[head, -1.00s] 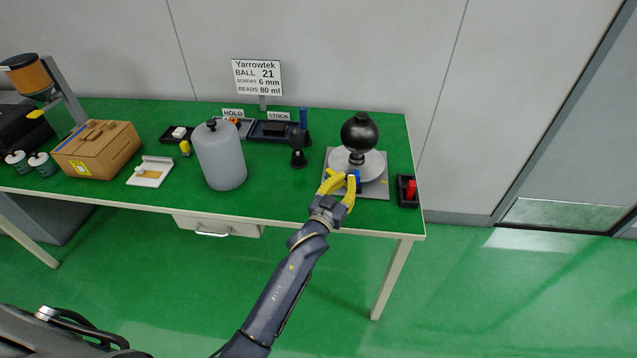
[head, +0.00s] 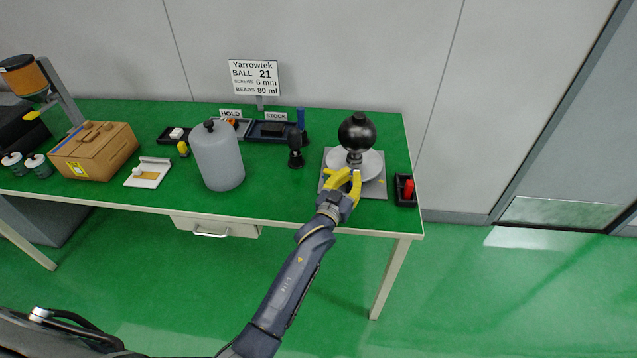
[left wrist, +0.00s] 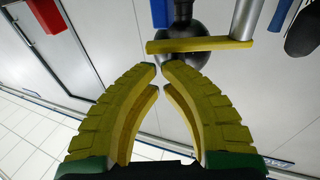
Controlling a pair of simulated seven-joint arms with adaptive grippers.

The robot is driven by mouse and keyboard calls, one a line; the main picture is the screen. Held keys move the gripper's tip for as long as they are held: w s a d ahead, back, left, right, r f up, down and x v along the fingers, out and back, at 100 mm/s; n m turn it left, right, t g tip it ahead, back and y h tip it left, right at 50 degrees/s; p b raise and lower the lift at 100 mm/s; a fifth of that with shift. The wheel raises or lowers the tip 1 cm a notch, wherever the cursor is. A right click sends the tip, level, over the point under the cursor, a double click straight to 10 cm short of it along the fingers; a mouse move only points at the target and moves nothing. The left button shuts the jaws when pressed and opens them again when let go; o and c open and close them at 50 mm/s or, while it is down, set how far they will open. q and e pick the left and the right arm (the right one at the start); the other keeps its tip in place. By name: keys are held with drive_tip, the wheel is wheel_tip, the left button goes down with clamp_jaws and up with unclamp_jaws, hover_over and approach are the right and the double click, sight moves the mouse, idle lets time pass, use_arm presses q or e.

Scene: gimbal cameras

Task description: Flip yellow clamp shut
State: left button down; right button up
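The yellow clamp (left wrist: 200,45) shows in the left wrist view as a flat bar by a silver post (left wrist: 243,18), just beyond my fingertips. In the head view a small yellow bit (head: 381,181) shows on the grey base plate (head: 375,192); I cannot tell if it is part of the clamp. My left gripper (head: 347,176) is at the front of the ball fixture, its yellow fingers drawn together. In the left wrist view its fingertips (left wrist: 159,69) nearly meet, with nothing between them. A black ball (head: 357,132) stands above a pale round dish (head: 371,165). My right gripper is not in view.
A dark upright tool (head: 295,150) and a grey bottle (head: 218,158) stand to the left.

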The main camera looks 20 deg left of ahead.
use_arm(q)
drive_tip(key=v, duration=1.2)
idle(0.6)
